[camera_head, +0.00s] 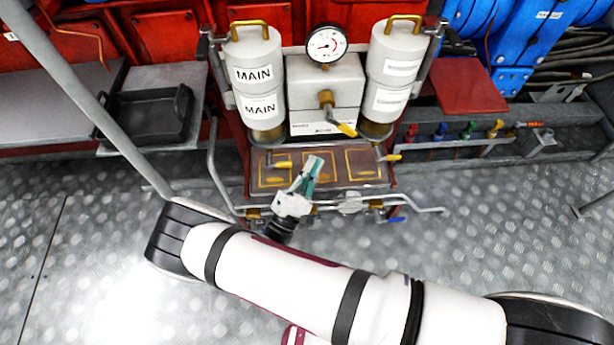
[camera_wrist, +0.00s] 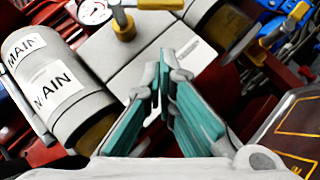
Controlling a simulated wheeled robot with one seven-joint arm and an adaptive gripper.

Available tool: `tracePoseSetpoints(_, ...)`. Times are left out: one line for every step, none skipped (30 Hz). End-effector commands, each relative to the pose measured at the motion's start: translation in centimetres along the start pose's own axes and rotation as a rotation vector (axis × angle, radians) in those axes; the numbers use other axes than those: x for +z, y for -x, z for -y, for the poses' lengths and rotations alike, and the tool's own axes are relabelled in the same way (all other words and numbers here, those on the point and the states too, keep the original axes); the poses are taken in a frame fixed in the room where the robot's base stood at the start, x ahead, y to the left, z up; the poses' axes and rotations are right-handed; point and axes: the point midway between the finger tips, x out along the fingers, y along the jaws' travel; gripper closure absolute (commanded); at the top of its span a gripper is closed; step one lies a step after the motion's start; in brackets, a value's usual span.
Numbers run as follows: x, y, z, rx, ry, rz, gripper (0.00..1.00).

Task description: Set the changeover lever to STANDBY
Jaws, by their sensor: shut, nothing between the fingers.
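The left canisters (camera_head: 257,75) read MAIN; the right canisters (camera_head: 392,75) carry labels too small to read. My gripper (camera_head: 314,165) is shut and empty, below the lever and apart from it, over the dark tray. In the wrist view its closed teal fingers (camera_wrist: 160,80) stand in front of the grey block. Brass fittings (camera_wrist: 122,24) show near the top there.
A round gauge (camera_head: 326,44) sits above the block. The dark tray (camera_head: 320,183) below has small yellow-handled valves along its edges. Side rails and pipes (camera_head: 215,160) flank the unit. The metal floor (camera_head: 500,250) at the right is mostly clear.

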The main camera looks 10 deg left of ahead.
Motion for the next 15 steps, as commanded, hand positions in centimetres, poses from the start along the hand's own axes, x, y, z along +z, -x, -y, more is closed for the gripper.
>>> tracePoseSetpoints(0.0,-1.1,0.1,-0.001,0.001,0.003,1.0)
tracePoseSetpoints(0.0,-1.6,0.1,-0.002,0.001,0.003,1.0)
tracePoseSetpoints(0.0,-2.4,0.1,-0.001,0.001,0.003,1.0)
tracePoseSetpoints(0.0,-3.0,0.1,0.0,0.001,0.003,1.0)
tracePoseSetpoints(0.0,-3.6,0.1,-0.001,0.002,0.003,1.0)
tracePoseSetpoints(0.0,-4.3,0.1,-0.002,0.001,0.002,1.0)
tracePoseSetpoints(0.2,-4.7,0.1,-0.002,0.002,0.001,1.0)
tracePoseSetpoints(0.7,-5.0,0.1,-0.001,0.003,0.001,1.0)
tracePoseSetpoints(1.1,-5.4,0.0,-0.001,0.003,0.001,1.0)
tracePoseSetpoints(1.4,-5.6,0.0,-0.001,0.002,0.001,1.0)
tracePoseSetpoints(1.7,-5.9,0.0,-0.001,0.002,0.001,1.0)
tracePoseSetpoints(2.0,-6.2,0.0,0.0,0.002,0.001,1.0)
tracePoseSetpoints(2.2,-6.4,0.0,0.0,0.002,0.001,1.0)
tracePoseSetpoints(2.3,-6.6,0.0,0.0,0.002,0.001,1.0)
tracePoseSetpoints(2.5,-6.7,0.0,0.0,0.001,0.001,1.0)
